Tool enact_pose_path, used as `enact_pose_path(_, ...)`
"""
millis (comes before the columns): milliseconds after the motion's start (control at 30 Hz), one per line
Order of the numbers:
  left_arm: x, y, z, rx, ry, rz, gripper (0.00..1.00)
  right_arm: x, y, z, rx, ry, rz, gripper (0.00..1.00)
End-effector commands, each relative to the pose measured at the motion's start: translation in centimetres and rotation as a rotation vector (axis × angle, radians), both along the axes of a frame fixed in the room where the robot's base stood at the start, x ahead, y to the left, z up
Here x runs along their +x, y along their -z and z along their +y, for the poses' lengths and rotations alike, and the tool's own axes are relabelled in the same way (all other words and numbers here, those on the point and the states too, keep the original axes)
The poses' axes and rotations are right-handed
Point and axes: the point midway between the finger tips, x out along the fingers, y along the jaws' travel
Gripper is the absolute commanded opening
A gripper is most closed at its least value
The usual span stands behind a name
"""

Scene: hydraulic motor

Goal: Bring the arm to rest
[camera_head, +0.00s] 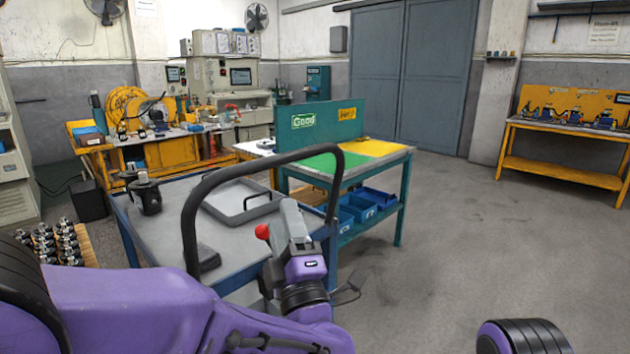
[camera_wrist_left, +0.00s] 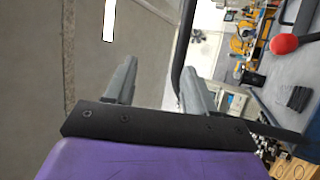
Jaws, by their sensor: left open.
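My left arm (camera_head: 130,310), purple and black, reaches in from the lower left of the head view. Its left gripper (camera_head: 291,218) points up beside the near right end of the grey-topped cart (camera_head: 180,217). In the left wrist view the two grey fingers of the gripper (camera_wrist_left: 157,78) stand wide apart with nothing between them. A red knob (camera_head: 262,231) shows just left of the gripper, and it also shows in the left wrist view (camera_wrist_left: 285,43). My right gripper is out of view.
A curved black bar (camera_head: 190,205) rises close to the left gripper. The cart carries a grey tray (camera_head: 222,214), a black motor-like part (camera_head: 146,193) and a small dark block (camera_head: 207,260). A table with green and yellow areas (camera_head: 385,147) stands behind. Floor at right is clear.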

Motion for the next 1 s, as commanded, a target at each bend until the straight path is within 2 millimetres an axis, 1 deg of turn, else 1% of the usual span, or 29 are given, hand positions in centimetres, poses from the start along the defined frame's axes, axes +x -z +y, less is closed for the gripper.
enact_pose_path(67,0.3,0.2,-0.7,0.04,0.026,0.025,0.55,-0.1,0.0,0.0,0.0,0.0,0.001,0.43)
enact_pose_path(133,0.5,0.8,-1.0,0.089,0.046,0.057,0.55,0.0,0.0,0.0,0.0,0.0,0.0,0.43)
enact_pose_path(267,1.2,2.7,-0.6,0.197,0.067,0.136,0.55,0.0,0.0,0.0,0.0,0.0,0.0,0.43)
enact_pose_path(367,1.9,5.0,0.4,0.274,0.076,0.221,0.55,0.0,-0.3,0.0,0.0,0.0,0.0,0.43)
enact_pose_path(467,2.4,8.1,1.6,0.343,0.085,0.321,0.55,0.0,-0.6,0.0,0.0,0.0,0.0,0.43)
enact_pose_path(567,2.7,11.8,3.2,0.408,0.096,0.44,0.55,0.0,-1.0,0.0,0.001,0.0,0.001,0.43)
enact_pose_path(667,2.4,16.4,5.2,0.472,0.109,0.582,0.55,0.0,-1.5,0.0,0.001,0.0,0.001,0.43)
enact_pose_path(767,0.9,22.2,8.0,0.535,0.128,0.765,0.55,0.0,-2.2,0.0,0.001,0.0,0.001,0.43)
enact_pose_path(800,-0.2,24.9,9.3,0.561,0.14,0.853,0.55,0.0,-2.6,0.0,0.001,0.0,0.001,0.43)
enact_pose_path(867,-2.5,29.2,11.6,0.596,0.158,1.0,0.55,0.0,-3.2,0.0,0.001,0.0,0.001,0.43)
enact_pose_path(900,-4.5,31.9,13.1,0.616,0.17,1.1,0.55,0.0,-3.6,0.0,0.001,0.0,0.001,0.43)
enact_pose_path(967,-8.0,35.6,15.3,0.637,0.193,1.247,0.55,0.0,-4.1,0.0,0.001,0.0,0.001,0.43)
enact_pose_path(1000,-10.6,37.8,16.8,0.648,0.206,1.343,0.55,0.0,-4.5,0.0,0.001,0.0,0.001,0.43)
